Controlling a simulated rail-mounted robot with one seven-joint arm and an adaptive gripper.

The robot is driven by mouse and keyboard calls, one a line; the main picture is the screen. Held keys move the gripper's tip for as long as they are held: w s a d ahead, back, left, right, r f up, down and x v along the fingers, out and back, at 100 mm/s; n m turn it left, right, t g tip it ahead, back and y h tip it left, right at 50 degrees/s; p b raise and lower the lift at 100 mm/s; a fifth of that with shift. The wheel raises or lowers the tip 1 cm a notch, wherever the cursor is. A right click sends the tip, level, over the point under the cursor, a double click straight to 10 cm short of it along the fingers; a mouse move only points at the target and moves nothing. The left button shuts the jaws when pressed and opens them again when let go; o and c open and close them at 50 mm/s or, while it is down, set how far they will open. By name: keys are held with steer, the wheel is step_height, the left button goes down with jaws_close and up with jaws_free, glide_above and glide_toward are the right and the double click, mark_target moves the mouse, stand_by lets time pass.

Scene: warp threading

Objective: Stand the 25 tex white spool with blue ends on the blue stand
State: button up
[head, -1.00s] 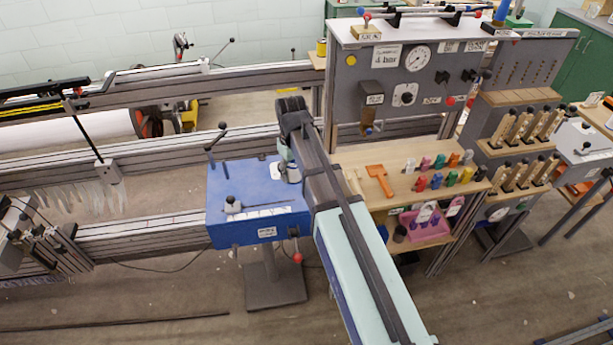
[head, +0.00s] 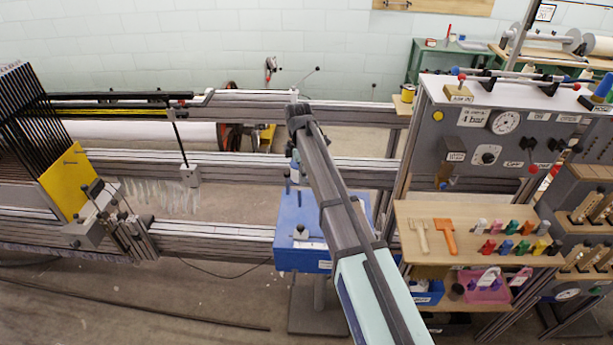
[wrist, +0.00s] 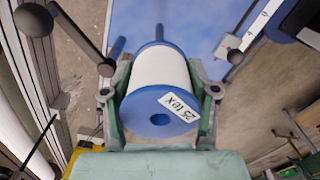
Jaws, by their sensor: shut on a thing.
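The white spool with blue ends (wrist: 160,80) fills the middle of the wrist view, its near blue end marked "25 tex". My gripper (wrist: 160,100) is shut on it, one green-grey finger on each side. The blue stand (wrist: 200,20) lies beyond the spool, and a slim grey peg (wrist: 158,32) shows past its far end. I cannot tell whether the spool touches the peg. In the head view my gripper (head: 294,168) is at the back edge of the blue stand (head: 290,258), and the arm hides part of the stand; the spool is hardly visible there.
A black-knobbed lever (wrist: 75,35) is close at the left of the spool, and another knob (wrist: 232,50) is at the right. Grey rails (head: 220,238) run behind and left of the stand. A wooden shelf (head: 410,212) with coloured bobbins stands to the right.

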mark_target(300, 206)
steer(key=shift+f+b, duration=2.55)
steer(key=shift+f, duration=3.5)
steer(key=shift+f, duration=0.7)
steer(key=o, duration=1.3)
steer(key=shift+c, duration=0.2)
